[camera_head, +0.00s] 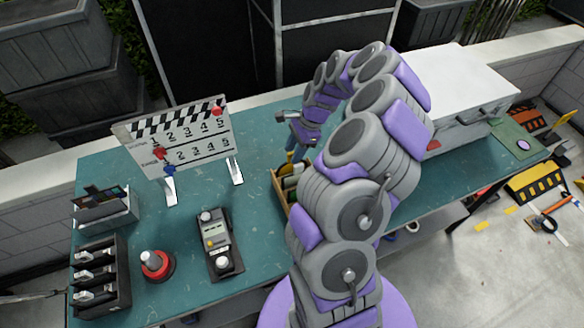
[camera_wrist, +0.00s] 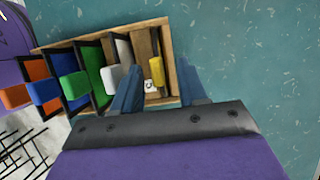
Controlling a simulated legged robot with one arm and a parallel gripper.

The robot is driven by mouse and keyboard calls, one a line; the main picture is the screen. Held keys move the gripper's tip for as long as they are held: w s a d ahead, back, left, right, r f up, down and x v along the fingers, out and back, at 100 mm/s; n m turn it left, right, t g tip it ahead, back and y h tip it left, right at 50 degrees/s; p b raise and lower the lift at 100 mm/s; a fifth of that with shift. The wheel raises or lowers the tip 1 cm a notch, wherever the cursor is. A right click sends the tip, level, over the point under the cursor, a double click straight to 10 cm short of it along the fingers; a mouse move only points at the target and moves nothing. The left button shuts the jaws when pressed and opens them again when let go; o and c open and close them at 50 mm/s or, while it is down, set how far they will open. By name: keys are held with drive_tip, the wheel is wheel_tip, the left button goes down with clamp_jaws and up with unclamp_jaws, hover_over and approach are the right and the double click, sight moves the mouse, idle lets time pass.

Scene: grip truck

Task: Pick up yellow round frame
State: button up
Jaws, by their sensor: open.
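A yellow piece (camera_wrist: 157,72), likely part of the yellow round frame, stands at the right end of a wooden rack (camera_wrist: 173,45) in the wrist view. Its round shape does not show clearly. In the wrist view my gripper (camera_wrist: 159,80) is open. Its two blue fingers point at the rack's right end, and the yellow piece appears in the gap between them; contact cannot be told. In the head view my gripper (camera_head: 291,150) points down over the rack (camera_head: 279,190), with a bit of yellow (camera_head: 291,166) just below it. My arm hides much of the rack.
White, green (camera_wrist: 90,76), blue and orange (camera_wrist: 15,96) pieces fill the rack's left part. A number board (camera_head: 185,140), a grey device (camera_head: 213,243), a red-based button (camera_head: 157,264) and a black rack (camera_head: 100,280) stand left. Green tabletop is clear right of the rack in the wrist view.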

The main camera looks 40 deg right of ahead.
sight(287, 168)
drive_tip(key=x, duration=0.2)
drive_tip(key=shift+d+f, duration=0.1)
drive_tip(key=shift+f, duration=0.35)
drive_tip(key=shift+a+f, duration=0.15)
drive_tip(key=shift+a, duration=0.75)
drive_tip(key=shift+c, duration=1.4)
drive_tip(key=shift+d, duration=0.6)
clamp_jaws()
drive_tip(key=shift+a, duration=0.15)
